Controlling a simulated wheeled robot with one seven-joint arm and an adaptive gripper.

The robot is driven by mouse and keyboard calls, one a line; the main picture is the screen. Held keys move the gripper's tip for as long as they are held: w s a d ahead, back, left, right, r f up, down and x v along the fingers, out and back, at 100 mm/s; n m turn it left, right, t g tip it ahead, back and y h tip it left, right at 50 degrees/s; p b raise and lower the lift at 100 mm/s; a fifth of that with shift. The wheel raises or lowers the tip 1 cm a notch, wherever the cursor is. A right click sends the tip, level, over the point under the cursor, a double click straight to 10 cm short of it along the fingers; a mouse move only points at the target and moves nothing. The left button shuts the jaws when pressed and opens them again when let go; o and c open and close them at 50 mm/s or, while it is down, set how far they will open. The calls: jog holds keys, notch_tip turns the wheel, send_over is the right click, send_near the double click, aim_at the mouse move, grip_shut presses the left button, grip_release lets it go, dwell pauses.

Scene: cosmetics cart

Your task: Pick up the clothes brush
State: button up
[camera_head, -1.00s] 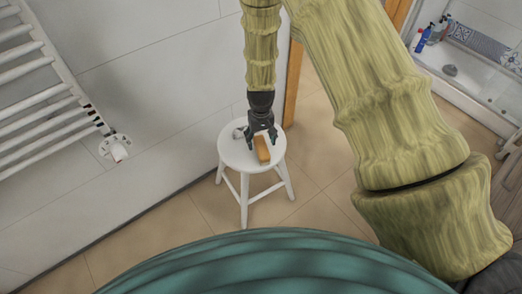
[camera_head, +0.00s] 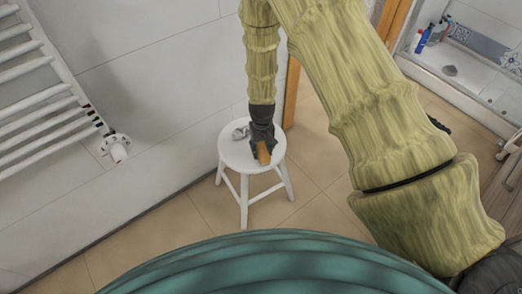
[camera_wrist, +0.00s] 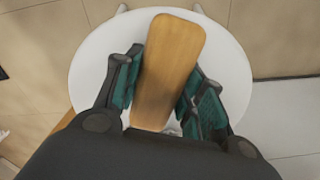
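The clothes brush, with a flat wooden back (camera_wrist: 168,65), lies on the white round stool (camera_head: 240,160). In the head view the brush (camera_head: 263,153) is partly hidden by my gripper (camera_head: 262,146). In the wrist view my gripper (camera_wrist: 160,95) is open, with one teal-padded finger on each side of the brush. The left finger is close to the brush edge; contact on either side cannot be told for certain. The lower end of the brush is hidden behind the gripper body.
A small grey metallic object (camera_head: 240,132) sits on the stool near its back left edge. The tiled wall and a towel radiator (camera_head: 50,100) stand to the left. A shower tray with several bottles (camera_head: 424,39) is at the upper right. Tiled floor around the stool is clear.

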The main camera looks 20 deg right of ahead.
aim_at(262, 146)
jog(key=shift+c, duration=1.2)
jog(key=shift+r, duration=0.25)
notch_tip(262, 146, up, 3)
jog(key=shift+r, duration=0.1)
jog(key=s+a, duration=0.2)
jog(key=s, duration=0.5)
jog(key=s+a+r, duration=0.1)
jog(key=s+a, duration=0.1)
jog(key=s, duration=0.6)
jog(key=shift+s+a+r+p, duration=0.15)
jog(key=shift+a+p, duration=0.1)
jog(key=shift+p, duration=0.15)
jog(key=o, duration=0.4)
jog(key=shift+c, duration=0.2)
jog(key=shift+r, duration=0.1)
jog(key=shift+c, duration=0.4)
